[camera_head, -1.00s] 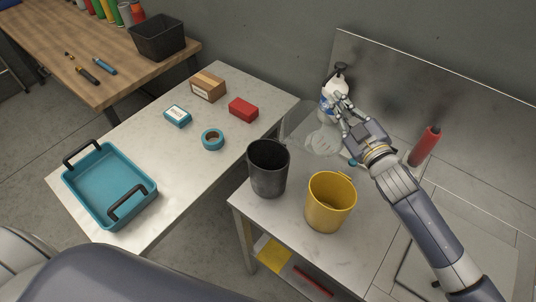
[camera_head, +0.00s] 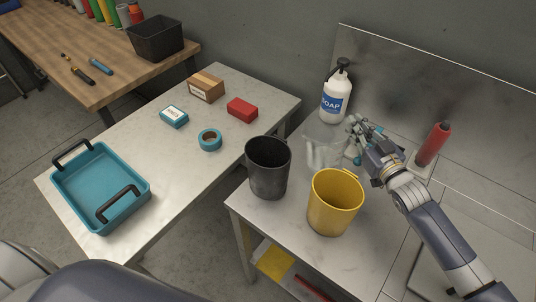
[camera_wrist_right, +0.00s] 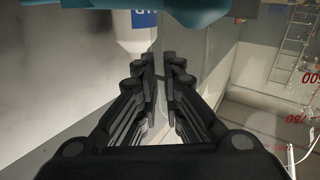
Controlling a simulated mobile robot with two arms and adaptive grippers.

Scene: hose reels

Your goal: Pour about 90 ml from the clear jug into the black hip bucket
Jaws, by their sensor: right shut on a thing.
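The clear jug (camera_head: 322,150) is see-through and stands out faintly behind the buckets, in front of the soap bottle. It looks about upright; whether it touches the table and how much liquid it holds I cannot tell. My right gripper (camera_head: 354,136) is at its right side, shut on it, with teal parts showing by the fingers. In the right wrist view the two dark fingers (camera_wrist_right: 160,85) are close together, and the jug wall with red scale marks (camera_wrist_right: 296,119) is at the right. The black hip bucket (camera_head: 268,170) stands upright, left of the jug. My left gripper is out of view.
A yellow bucket (camera_head: 334,203) stands in front of the jug, right of the black one. A white soap bottle (camera_head: 336,98) is behind; a red cylinder (camera_head: 433,145) is at the right. The left table holds a teal tray (camera_head: 75,213), boxes and tape.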

